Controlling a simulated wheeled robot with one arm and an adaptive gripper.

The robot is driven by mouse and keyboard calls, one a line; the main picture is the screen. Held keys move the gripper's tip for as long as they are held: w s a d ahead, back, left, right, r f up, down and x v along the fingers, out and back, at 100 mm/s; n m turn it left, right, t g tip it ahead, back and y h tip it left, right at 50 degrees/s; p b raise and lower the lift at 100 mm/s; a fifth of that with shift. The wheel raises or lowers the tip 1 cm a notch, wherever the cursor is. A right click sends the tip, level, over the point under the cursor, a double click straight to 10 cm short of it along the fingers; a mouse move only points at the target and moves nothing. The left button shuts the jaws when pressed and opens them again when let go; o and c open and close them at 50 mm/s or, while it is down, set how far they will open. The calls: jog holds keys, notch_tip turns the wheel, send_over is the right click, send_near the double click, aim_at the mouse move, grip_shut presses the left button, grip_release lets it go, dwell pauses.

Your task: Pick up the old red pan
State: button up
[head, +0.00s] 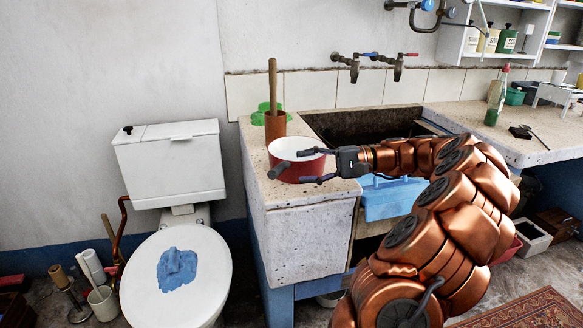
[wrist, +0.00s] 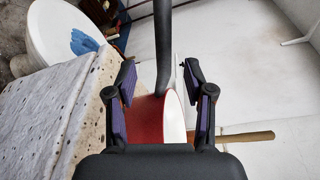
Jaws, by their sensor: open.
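The red pan (head: 312,167) has a white inside and stands upright on the left end of the stone counter, near its front edge. Its dark handle (head: 278,171) points to the front left. In the wrist view the pan (wrist: 147,122) shows its red wall and white inside, and its dark handle (wrist: 162,45) extends away between the finger lines. My gripper (head: 304,166) is open at the pan's right side. In the wrist view my gripper's fingers (wrist: 159,78) stand on either side of the pan's wall and handle, apart from each other. Whether they touch it cannot be told.
A brown pot with a wooden stick (head: 275,122) stands right behind the pan, with a green item (head: 259,117) beside it. The stone sink (head: 365,124) lies to the right. A toilet (head: 172,170) stands left of the counter. A blue basin (head: 390,198) is below the sink.

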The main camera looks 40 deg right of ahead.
aim_at(285, 168)
jog(key=x, duration=0.3)
jog(key=b+x, duration=0.1)
jog(key=x, duration=0.1)
jog(key=shift+a+r, duration=0.3)
jog(key=shift+a, duration=0.25)
jog(key=shift+w+a, duration=0.3)
jog(key=shift+a, duration=0.05)
jog(key=shift+c, duration=0.2)
grip_shut()
jog(key=shift+r, duration=0.1)
